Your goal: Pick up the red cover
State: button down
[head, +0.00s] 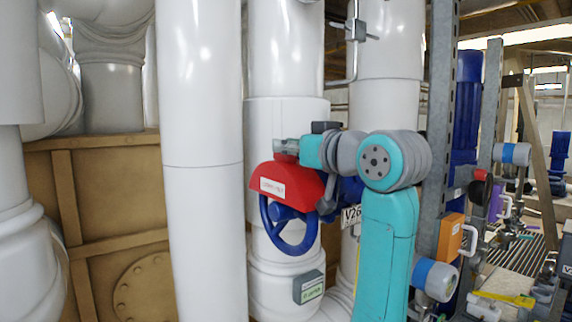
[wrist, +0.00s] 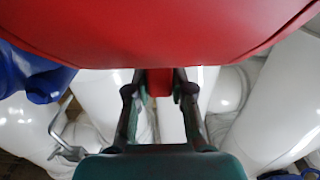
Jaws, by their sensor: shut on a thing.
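The red cover (head: 284,187) with a white label hangs at the upper part of a blue handwheel (head: 312,240) in the head view. It hides the top of the wheel; whether it touches the wheel I cannot tell. My gripper (head: 286,148) is above the cover, at its top. In the wrist view the red cover (wrist: 160,35) fills the upper part. My gripper (wrist: 159,84) has one finger on each side of the cover's narrow red tab and is shut on it.
Thick white pipes (head: 200,150) stand left of and behind the wheel. A grey steel post (head: 438,150) rises right of my arm. An orange box (head: 451,237) is further right.

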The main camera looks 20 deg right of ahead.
notch_tip(320, 180, up, 10)
jog(key=shift+f, duration=0.1)
jog(key=shift+s+a, duration=0.1)
dwell(0.5)
